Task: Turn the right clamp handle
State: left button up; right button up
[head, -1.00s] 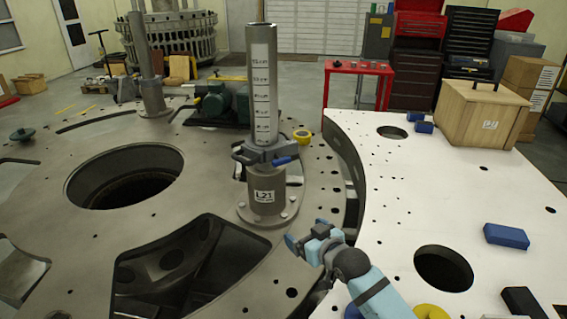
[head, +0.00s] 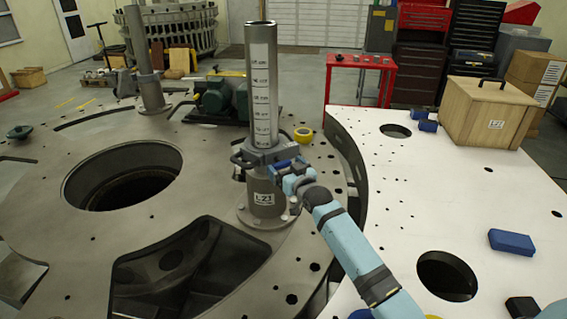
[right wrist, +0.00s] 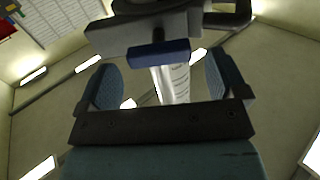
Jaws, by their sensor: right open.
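A tall grey tube (head: 261,85) with a printed scale stands upright in a flanged base labelled L21 (head: 263,197) on the turret plate. A grey clamp (head: 262,153) is around the tube just above the base. Its blue handle shows in the right wrist view (right wrist: 160,53), in front of the grey clamp body. My right gripper (head: 286,170) is at the clamp's right side, partly hiding the handle in the head view. In the right wrist view its two blue fingers (right wrist: 163,84) are apart, with the handle in line with the gap. Contact cannot be told. My left gripper is not in view.
A white table section (head: 400,190) on the right carries a wooden box (head: 487,115) and several blue blocks. The round plate (head: 60,235) has large openings. A red cart (head: 360,62) stands behind.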

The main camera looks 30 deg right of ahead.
jog(key=shift+w+f, duration=0.1)
jog(key=shift+w, duration=0.8)
jog(key=shift+c, duration=0.4)
jog(key=c, duration=0.9)
jog(key=shift+o, duration=0.2)
